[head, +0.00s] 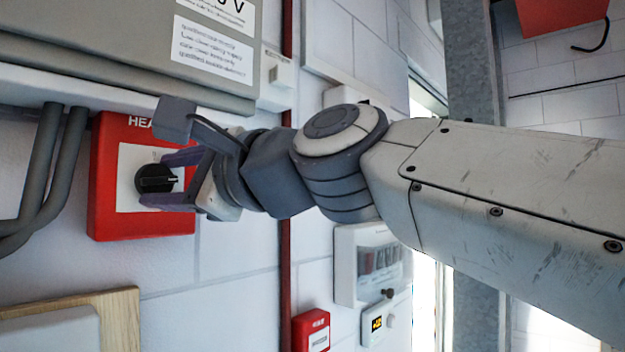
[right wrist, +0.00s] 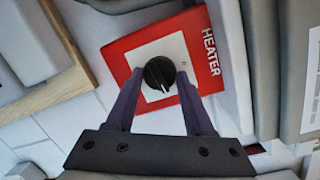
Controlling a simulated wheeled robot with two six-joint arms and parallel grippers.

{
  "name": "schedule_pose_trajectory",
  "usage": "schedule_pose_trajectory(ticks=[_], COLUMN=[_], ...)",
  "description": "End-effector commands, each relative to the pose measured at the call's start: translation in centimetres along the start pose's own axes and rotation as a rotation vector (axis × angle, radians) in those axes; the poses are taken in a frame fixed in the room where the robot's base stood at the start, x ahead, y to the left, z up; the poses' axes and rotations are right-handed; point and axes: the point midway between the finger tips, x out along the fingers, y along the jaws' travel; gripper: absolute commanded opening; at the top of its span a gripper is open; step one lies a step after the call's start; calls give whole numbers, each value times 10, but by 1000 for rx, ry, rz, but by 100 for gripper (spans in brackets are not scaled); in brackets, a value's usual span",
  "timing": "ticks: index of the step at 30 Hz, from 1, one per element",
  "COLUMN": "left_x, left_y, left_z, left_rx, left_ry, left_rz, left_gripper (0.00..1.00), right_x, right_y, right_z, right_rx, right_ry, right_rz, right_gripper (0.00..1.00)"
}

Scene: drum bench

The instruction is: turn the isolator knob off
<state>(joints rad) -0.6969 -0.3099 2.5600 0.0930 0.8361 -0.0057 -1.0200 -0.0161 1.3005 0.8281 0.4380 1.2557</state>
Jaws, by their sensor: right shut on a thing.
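The isolator knob (head: 153,180) is a round black knob on a white plate, on the front of a red box (head: 108,213) fixed to the wall. The box is lettered HEATER in the right wrist view, where the knob (right wrist: 157,74) sits between the purple fingertips. A pale pointer line on the knob lies nearly level in the head view. My right gripper (head: 157,180) reaches in from the right and is shut on the knob, with one finger on each side. My left gripper is in neither view.
A grey cabinet (head: 130,50) with labels overhangs the red box. Grey conduits (head: 47,165) run close on its left. A wood-framed panel (head: 125,318) is below. A breaker box (head: 345,265) and a small red box (head: 312,330) are lower right.

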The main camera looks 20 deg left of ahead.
Motion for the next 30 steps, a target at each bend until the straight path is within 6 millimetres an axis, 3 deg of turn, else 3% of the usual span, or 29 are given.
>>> schedule_pose_trajectory(ticks=[30], left_x=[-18], left_y=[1], left_z=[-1], left_rx=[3], left_ry=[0], left_rz=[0], left_gripper=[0], right_x=[1], right_y=[-1], right_z=[4], right_rx=[-932], right_ry=[83], right_rz=[130], right_gripper=[0])
